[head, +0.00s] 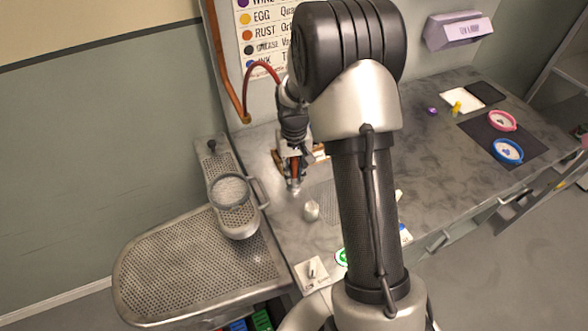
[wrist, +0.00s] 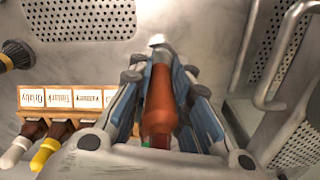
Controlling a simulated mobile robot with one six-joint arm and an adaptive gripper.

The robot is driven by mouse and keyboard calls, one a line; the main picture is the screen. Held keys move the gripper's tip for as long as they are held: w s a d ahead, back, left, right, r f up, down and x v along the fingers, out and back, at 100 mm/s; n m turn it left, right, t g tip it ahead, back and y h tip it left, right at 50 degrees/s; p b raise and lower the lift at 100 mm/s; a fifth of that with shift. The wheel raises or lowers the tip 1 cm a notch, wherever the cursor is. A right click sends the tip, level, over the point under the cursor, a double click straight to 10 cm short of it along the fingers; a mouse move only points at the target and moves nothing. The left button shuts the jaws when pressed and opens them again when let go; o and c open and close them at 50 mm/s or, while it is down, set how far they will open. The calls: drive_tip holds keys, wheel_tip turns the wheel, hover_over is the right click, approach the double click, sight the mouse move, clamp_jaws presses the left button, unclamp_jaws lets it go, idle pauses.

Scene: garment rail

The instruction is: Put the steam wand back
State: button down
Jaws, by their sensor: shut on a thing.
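My gripper (head: 294,172) is shut on a brown, tapering thing (wrist: 160,105) with a pale tip, which looks like the steam wand. In the wrist view its body lies between the fingers and its tip points away from the camera, toward the counter. In the head view the gripper is over the counter, just right of the small perforated board. A red hose (head: 262,68) arches from the copper pipe (head: 224,60) on the wall and passes behind my arm. Its far end is hidden, so I cannot tell whether it joins the held thing. No empty holder is clearly visible.
A wooden rack (wrist: 62,97) of labelled bottles stands close beside my gripper. A metal handle (wrist: 270,85) is on the other side. The perforated pressing board (head: 200,260) is at left.

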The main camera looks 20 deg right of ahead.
drive_tip(key=shift+f, duration=0.45)
idle(0.4)
drive_tip(key=c, duration=1.4)
unclamp_jaws()
drive_tip(key=shift+o, duration=0.5)
drive_tip(key=shift+o, duration=1.1)
drive_tip(key=shift+r, duration=0.1)
drive_tip(key=shift+r+p, duration=2.65)
drive_tip(key=shift+r, duration=1.05)
